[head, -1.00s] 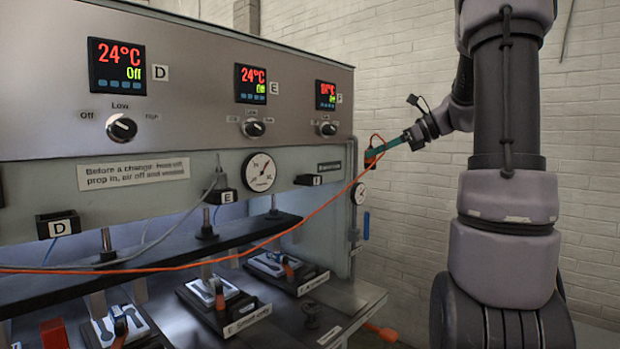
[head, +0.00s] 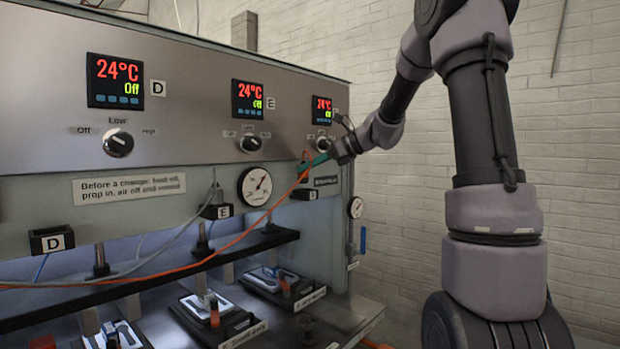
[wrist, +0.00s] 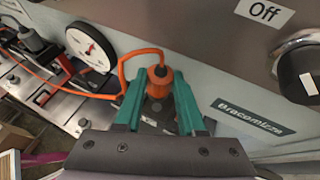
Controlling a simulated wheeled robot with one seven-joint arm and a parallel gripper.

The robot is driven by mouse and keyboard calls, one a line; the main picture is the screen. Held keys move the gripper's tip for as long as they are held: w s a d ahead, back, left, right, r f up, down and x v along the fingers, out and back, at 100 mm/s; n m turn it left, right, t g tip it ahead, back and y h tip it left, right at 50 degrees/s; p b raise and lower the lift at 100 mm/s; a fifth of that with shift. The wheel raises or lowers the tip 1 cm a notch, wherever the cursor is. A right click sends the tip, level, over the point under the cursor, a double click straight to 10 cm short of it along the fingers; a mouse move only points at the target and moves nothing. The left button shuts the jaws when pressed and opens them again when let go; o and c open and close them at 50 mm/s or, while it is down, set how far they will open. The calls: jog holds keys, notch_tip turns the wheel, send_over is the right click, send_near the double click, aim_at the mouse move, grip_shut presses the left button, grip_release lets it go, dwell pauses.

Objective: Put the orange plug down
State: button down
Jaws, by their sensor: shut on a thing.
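The orange plug (wrist: 158,76) is between the teal fingers of my gripper (wrist: 158,98) in the wrist view, with an orange cable curling from its top to the left. In the head view my gripper (head: 312,164) is shut on it, close in front of the press panel near the rightmost black socket box (head: 303,193). The plug is very small there and partly hidden. I cannot tell whether it touches the box. The orange cable (head: 230,246) hangs across the front of the press to the left.
Socket boxes D (head: 52,240) and E (head: 217,211) hold the panel's left and middle. A round gauge (head: 256,186) sits between E and the rightmost box. A black shelf bar (head: 150,280) runs below. A grey cable (head: 165,243) rises to box E. A knob (wrist: 302,68) is at right.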

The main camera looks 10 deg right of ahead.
jog(key=shift+d+f, duration=0.15)
jog(key=shift+f, duration=1.4)
jog(key=shift+f, duration=0.1)
jog(key=shift+f, duration=0.1)
jog(key=c, duration=0.5)
grip_release()
